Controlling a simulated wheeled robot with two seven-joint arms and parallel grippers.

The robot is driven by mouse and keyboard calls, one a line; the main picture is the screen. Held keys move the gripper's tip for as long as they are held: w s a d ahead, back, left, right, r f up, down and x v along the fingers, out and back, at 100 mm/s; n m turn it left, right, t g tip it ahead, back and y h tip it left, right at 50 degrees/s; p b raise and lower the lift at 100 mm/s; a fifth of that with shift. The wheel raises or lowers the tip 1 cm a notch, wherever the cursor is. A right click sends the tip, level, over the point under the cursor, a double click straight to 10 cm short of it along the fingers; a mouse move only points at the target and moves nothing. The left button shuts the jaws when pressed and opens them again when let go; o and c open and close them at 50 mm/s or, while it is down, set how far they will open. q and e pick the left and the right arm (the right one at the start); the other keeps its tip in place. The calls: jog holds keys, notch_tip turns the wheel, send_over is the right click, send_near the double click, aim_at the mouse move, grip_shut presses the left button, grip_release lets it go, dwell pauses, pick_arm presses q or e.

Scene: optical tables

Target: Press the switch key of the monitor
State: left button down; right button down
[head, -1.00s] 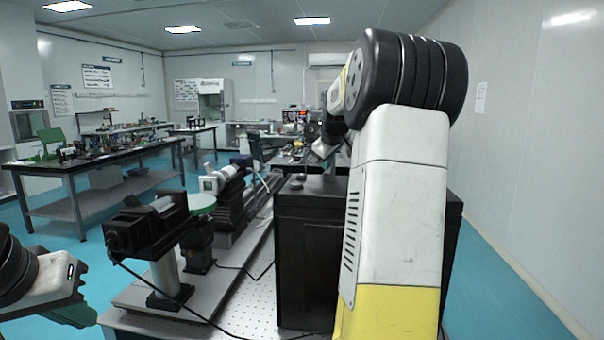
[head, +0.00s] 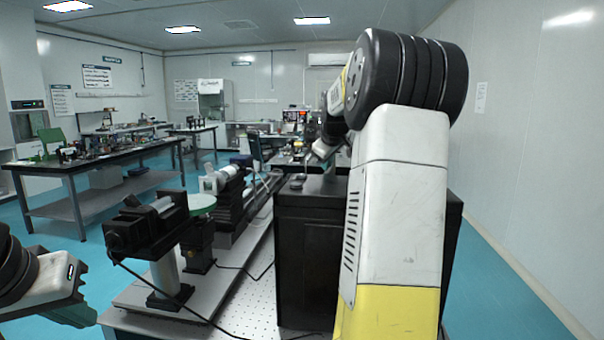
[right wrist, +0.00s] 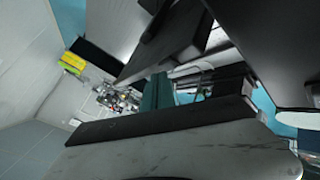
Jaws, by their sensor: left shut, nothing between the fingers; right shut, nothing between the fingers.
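A large black box (head: 305,240) stands on the optical table in the head view, partly behind my right arm. It may be the monitor, but no screen or switch key can be made out on the side I see. My right gripper (head: 316,156) is small and partly hidden, near the far top edge of the box. In the right wrist view its teal fingers (right wrist: 158,92) are together and empty. Dark flat panels lie close by there; I cannot tell whether the fingers touch any. My left gripper (head: 77,312) is shut and empty at the lower left, away from the box.
A loose cable lies in front. Another bench (head: 95,160) stands far left. A white wall is on the right.

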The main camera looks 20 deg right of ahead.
aim_at(327, 173)
jog(key=shift+r, duration=3.05)
